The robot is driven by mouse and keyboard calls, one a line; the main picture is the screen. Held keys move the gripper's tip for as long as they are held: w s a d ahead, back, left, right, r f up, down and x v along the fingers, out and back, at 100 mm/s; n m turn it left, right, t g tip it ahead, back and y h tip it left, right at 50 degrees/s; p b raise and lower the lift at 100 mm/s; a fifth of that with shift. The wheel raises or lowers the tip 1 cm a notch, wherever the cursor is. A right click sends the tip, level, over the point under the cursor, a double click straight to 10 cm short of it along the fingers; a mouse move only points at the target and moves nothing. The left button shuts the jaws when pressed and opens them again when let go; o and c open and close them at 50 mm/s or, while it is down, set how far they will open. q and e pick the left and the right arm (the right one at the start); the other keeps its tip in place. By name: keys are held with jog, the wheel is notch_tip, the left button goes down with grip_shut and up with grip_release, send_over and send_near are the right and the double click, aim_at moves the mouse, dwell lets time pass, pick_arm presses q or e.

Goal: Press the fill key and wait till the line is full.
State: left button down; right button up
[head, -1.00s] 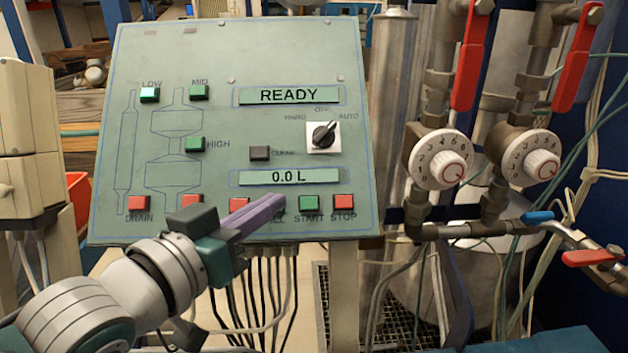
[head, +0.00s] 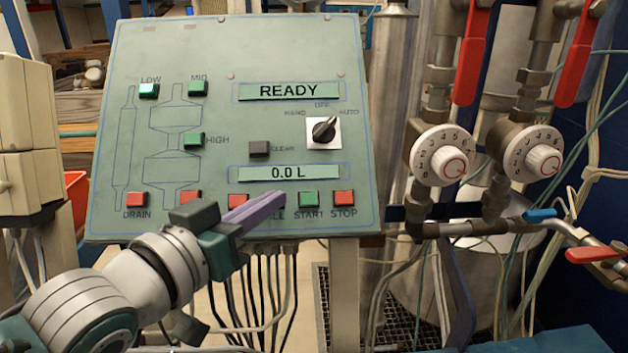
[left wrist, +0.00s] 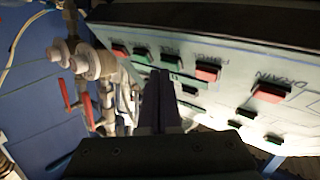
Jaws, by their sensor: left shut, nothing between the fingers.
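The sloped grey-green panel (head: 215,60) shows READY on its upper display (head: 289,91) and 0.0 L on its lower display (head: 289,174). My left gripper (head: 281,199) is shut and empty at the bottom key row, its purple fingers covering the fill key in the head view. Only part of the FILL label (head: 275,217) shows below them. In the left wrist view, the dark fingers (left wrist: 160,73) point at the panel near the upside-down FILL label (left wrist: 171,49). I cannot tell whether the tips touch a key. My right gripper is out of view.
The green START key (head: 309,199) and red STOP key (head: 344,198) are close right of the fingertips. A red key (head: 238,200) lies partly behind the fingers. The red DRAIN key (head: 137,199) is far left. Valves with dials (head: 440,157) and pipes stand at right.

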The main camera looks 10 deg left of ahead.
pick_arm(q)
jog(key=shift+w+f, duration=0.2)
jog(key=shift+r, duration=0.1)
dwell(0.4)
jog(key=shift+s+d+r+p, duration=0.1)
jog(key=shift+s+r+p, duration=0.35)
jog(key=shift+s+p, duration=0.25)
jog(key=shift+w, duration=0.1)
jog(key=s+r+p, duration=0.2)
jog(key=p, duration=0.1)
jog(key=s+d+r+p, duration=0.1)
jog(key=p, duration=0.1)
jog(key=shift+s+r, duration=0.2)
jog(key=shift+s, duration=0.1)
